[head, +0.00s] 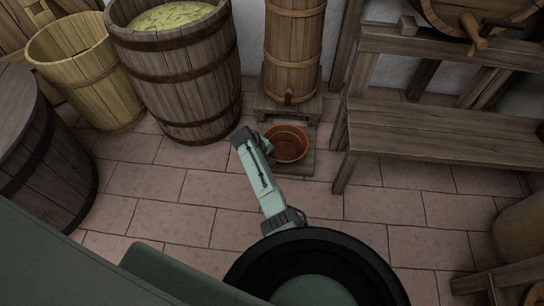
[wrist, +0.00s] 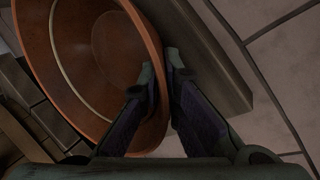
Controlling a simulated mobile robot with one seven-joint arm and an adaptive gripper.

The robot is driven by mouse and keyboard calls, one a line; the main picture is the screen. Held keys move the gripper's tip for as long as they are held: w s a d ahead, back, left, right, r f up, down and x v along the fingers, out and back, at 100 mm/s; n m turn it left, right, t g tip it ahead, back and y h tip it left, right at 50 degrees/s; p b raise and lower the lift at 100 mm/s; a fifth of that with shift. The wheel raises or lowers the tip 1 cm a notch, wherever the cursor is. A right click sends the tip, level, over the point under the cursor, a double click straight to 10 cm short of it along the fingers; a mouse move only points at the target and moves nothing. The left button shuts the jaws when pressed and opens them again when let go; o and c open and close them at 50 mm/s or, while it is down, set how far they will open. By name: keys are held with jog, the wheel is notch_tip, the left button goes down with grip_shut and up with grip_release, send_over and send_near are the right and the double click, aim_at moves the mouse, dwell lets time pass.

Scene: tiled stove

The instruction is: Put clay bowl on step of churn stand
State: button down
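The clay bowl (head: 288,145), reddish-brown and round, is at the low wooden step (head: 297,168) of the churn stand (head: 312,107), below the tall churn. From above it looks to be over the step; whether its base rests there is hidden. My gripper (head: 269,150) is at the bowl's left rim. In the wrist view the bowl (wrist: 88,60) fills the upper left. My gripper (wrist: 163,72) has one finger inside the bowl and one outside, closed on the rim between them. The step's edge (wrist: 215,60) shows beyond the outer finger.
The wooden churn (head: 292,50) stands on the stand behind the bowl. A large barrel (head: 185,80) is to the left, with a yellowish wooden tub (head: 85,75) beyond. A wooden bench (head: 440,135) is close on the right. The tiled floor (head: 180,185) in front is clear.

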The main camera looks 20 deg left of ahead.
jog(key=shift+f, duration=0.1)
jog(key=c, duration=2.3)
grip_release()
jog(key=shift+f, duration=0.1)
jog(key=o, duration=0.5)
jog(key=shift+s+a+r+p, duration=0.1)
jog(key=shift+s+r+p, duration=0.05)
jog(key=shift+r+p, duration=0.55)
jog(key=p+v, duration=1)
jog(key=v, duration=0.1)
jog(key=shift+s+f, duration=0.1)
